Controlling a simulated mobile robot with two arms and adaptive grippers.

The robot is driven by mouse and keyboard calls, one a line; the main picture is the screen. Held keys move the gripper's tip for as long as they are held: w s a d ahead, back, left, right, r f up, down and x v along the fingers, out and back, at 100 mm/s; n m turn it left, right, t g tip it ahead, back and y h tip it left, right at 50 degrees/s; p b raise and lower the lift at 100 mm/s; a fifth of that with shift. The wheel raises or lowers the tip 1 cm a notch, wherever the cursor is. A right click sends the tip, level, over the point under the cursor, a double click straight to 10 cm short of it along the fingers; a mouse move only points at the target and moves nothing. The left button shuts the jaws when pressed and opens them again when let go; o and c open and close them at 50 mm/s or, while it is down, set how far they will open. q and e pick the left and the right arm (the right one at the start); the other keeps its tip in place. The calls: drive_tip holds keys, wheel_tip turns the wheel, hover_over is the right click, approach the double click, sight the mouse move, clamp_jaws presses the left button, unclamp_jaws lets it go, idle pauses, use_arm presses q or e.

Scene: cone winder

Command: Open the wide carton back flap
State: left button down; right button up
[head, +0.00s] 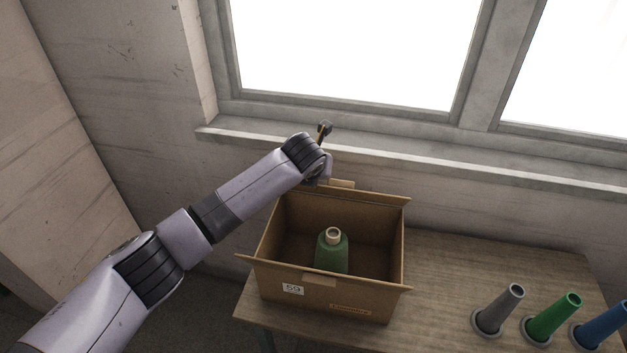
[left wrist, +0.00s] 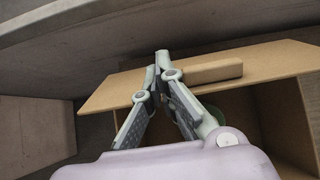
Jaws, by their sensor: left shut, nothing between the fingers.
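The wide carton (head: 350,305) stands open on the table below the window, with a "59" label on its front. Its back flap (left wrist: 110,92) appears folded outward toward the wall, with a small block-like tab (left wrist: 215,72) on it. The tab also shows at the carton's back edge in the head view (head: 342,184). My left gripper (left wrist: 160,62) is shut and empty, its fingertips over the back flap beside the tab. In the head view my wrist hides most of the fingers. I cannot tell whether they touch the flap. My right gripper is out of view.
The front flap (head: 310,272) leans outward. Grey (head: 497,311), green (head: 553,318) and blue (head: 602,327) cones stand on the table (head: 480,262) at the right. The window sill (head: 420,160) runs close behind the carton.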

use_arm(q)
drive_tip(key=shift+w+d, duration=0.1)
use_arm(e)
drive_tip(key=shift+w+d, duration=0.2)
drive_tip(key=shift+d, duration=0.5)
use_arm(q)
drive_tip(key=shift+a, duration=0.2)
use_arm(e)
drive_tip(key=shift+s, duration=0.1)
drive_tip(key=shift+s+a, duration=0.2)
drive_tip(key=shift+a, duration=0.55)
